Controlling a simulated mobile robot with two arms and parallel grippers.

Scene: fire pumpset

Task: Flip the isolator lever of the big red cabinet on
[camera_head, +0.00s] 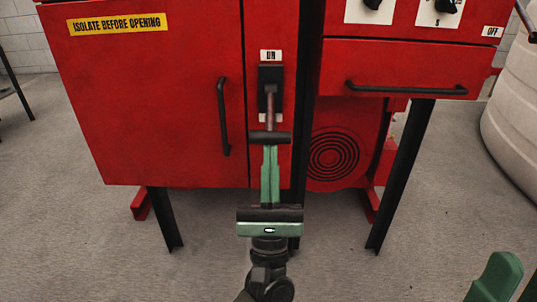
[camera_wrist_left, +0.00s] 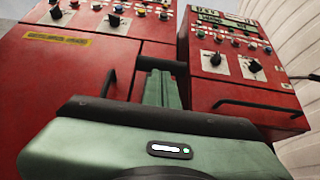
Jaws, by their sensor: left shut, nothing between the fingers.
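The big red cabinet (camera_head: 160,110) fills the left and middle of the head view, and it also shows in the left wrist view (camera_wrist_left: 50,85). Its isolator lever (camera_head: 270,104) comes from a black mount under a white ON label (camera_head: 271,55) and ends in a dark crossbar. The lever points down and outward in the picture. My left gripper (camera_head: 270,150) is shut and empty, its green fingertips right at the crossbar; I cannot tell whether they touch. In the left wrist view the fingers (camera_wrist_left: 160,85) overlap the bar. A green part, apparently my right gripper (camera_head: 497,278), shows at lower right.
A black door handle (camera_head: 222,116) stands left of the lever. A second red cabinet (camera_head: 420,62) with knobs and a horizontal handle (camera_head: 405,89) is to the right, on black legs. A pale ribbed tank (camera_head: 515,100) stands at far right. The floor in front is clear.

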